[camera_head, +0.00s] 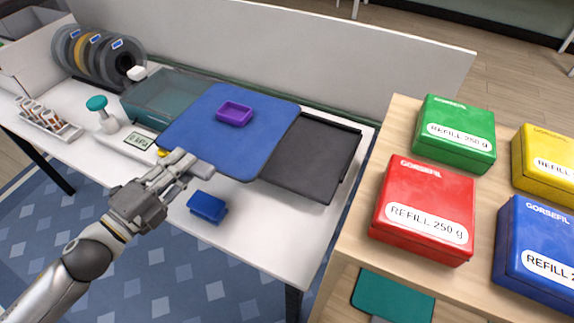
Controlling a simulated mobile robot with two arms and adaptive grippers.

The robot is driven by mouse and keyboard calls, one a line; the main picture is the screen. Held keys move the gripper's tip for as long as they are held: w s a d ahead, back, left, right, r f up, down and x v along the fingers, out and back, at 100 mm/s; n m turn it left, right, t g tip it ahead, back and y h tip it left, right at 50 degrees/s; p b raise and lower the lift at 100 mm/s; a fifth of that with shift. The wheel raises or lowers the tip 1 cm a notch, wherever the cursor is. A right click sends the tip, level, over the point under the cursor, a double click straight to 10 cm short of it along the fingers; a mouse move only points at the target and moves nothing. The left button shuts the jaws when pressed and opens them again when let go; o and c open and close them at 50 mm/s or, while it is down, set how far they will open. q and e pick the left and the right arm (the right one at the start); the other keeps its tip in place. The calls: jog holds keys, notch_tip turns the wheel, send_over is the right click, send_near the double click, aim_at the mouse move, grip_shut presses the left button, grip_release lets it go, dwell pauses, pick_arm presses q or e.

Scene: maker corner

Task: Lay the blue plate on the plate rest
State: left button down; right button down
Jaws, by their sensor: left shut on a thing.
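The blue plate (225,130) is a flat, rounded square above the white table. My left gripper (187,167) is shut on its near left edge. A small purple tray (235,114) appears to sit on the plate, near its far side. A dark grey flat panel with a raised rim, which looks like the plate rest (315,160), lies on the table to the right. The plate overlaps its left part in the picture and hides it. I cannot tell whether plate and rest touch. My right gripper is not in view.
A small blue box (207,207) stands on the white table (260,235) near the gripper. A teal clear bin (165,92), a scale (130,147) and spools (95,55) stand left. Refill boxes, including a red one (425,210), fill the wooden table (350,235) at right.

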pick_arm(q)
jog(key=shift+w+d, duration=0.15)
jog(key=shift+d, duration=0.1)
jog(key=shift+w+d+f, duration=0.3)
jog(key=shift+d+f, duration=1.8)
jog(key=shift+d, duration=0.15)
jog(key=shift+w+d+f, duration=0.3)
jog(key=shift+d+f, duration=1.85)
jog(key=shift+d, duration=0.05)
jog(key=shift+w+d+f, duration=0.3)
jog(key=shift+d+f, duration=1.8)
jog(key=shift+d, duration=0.15)
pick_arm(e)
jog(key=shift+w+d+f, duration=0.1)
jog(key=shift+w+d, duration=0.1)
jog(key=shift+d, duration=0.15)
pick_arm(q)
jog(key=shift+f+b, duration=0.2)
jog(key=shift+b, duration=0.1)
jog(key=c, duration=1.4)
grip_release()
jog(key=shift+o, duration=0.2)
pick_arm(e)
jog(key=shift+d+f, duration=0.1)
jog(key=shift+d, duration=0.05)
